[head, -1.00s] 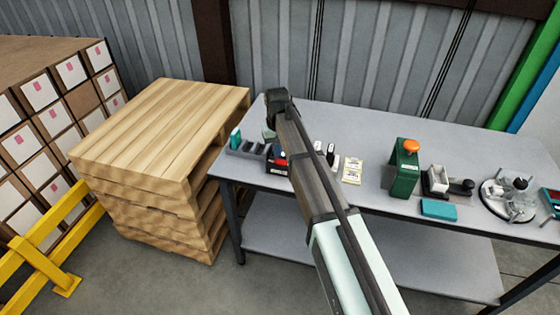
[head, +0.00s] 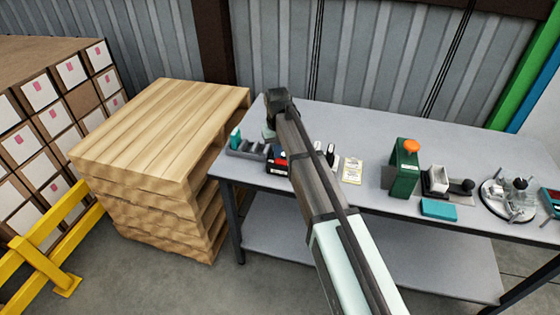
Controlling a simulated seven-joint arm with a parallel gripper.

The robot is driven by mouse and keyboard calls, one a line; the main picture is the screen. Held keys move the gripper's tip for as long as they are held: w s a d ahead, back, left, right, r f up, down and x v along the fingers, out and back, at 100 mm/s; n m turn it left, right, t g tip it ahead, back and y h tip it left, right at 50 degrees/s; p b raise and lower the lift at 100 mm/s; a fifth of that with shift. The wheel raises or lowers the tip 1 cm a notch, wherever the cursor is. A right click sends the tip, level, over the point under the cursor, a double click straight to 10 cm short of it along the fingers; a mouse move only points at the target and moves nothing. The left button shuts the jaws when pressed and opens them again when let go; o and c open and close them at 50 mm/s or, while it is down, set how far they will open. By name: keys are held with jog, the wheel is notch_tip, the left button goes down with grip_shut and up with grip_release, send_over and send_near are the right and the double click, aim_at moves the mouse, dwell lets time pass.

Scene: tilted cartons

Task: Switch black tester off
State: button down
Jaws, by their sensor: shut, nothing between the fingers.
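A small dark box with a red part (head: 277,158) stands near the left end of the grey table; it looks like the black tester, but my arm covers part of it. Its switch cannot be made out. My gripper (head: 270,131) is at the far end of my arm, over the table's left end, just behind and left of the box in the picture. It is shut and holds nothing. The fingertips are small and mostly hidden, so I cannot tell whether they touch anything.
A grey tray (head: 246,149) lies left of the box. Small black-and-white items (head: 330,153) and a yellowish card (head: 352,171) lie to the right. Further right stand a green box with an orange button (head: 404,175), a teal block (head: 438,209) and a round fixture (head: 495,204). Stacked pallets (head: 160,130) adjoin the table.

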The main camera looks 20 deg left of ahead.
jog(key=shift+f, duration=0.95)
dwell(1.1)
jog(key=shift+r, duration=0.1)
jog(key=shift+r, duration=3.4)
